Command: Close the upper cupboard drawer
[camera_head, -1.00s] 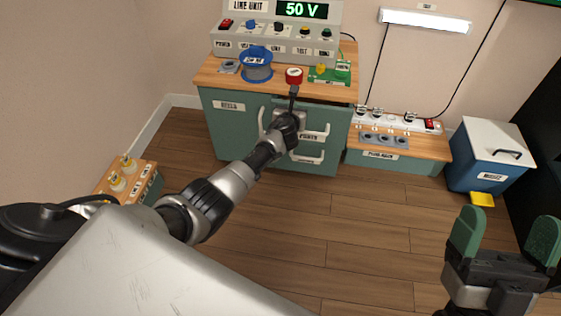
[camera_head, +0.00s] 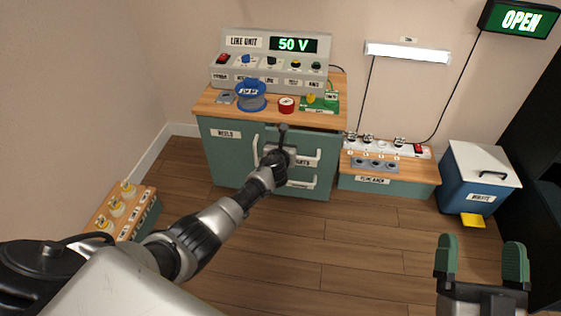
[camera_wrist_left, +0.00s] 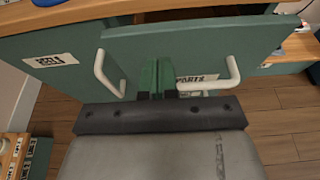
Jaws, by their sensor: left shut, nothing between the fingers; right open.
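The upper cupboard drawer (camera_head: 312,142) is in the teal cupboard, below the wooden top. Its front also shows in the left wrist view (camera_wrist_left: 205,48), where a dark gap runs above its upper edge, so it stands somewhat out. It has a white handle (camera_wrist_left: 233,78) and a partly hidden label. My left gripper (camera_head: 283,129) is shut and empty, in front of this drawer. Its green fingertips (camera_wrist_left: 157,76) overlap the drawer front in the left wrist view; I cannot tell whether they touch. My right gripper (camera_head: 481,258) is open and empty at the lower right, far from the cupboard.
A blue spool (camera_head: 251,98) and a red roll (camera_head: 286,105) stand on top. A low cabinet (camera_head: 385,187) and blue bin (camera_head: 470,185) stand right. Floor in front is clear.

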